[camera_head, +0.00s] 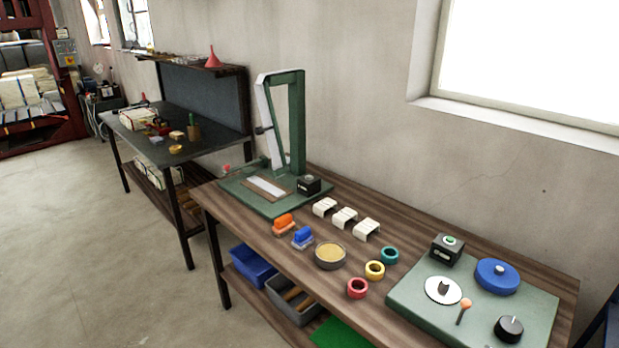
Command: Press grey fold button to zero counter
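Neither of my grippers is in view. I cannot make out a part that is clearly a grey fold button, and I see no readable counter. A small black box (308,186) with a greyish round top stands on the green base of the press at the middle. Another black box (446,252) with a pale-green button on top stands at the back of the green panel (410,295) at the right. The panel also carries a blue disc (497,277) with a pale centre, a white dial (443,290), an orange-tipped lever (464,309) and a black knob (509,328).
A tall green press frame (297,125) stands on the wooden bench (420,245). Between it and the panel lie white brackets (345,216), coloured rings (375,270), a bowl (330,255), and orange (284,224) and blue (303,237) pieces. Open floor (90,260) lies left.

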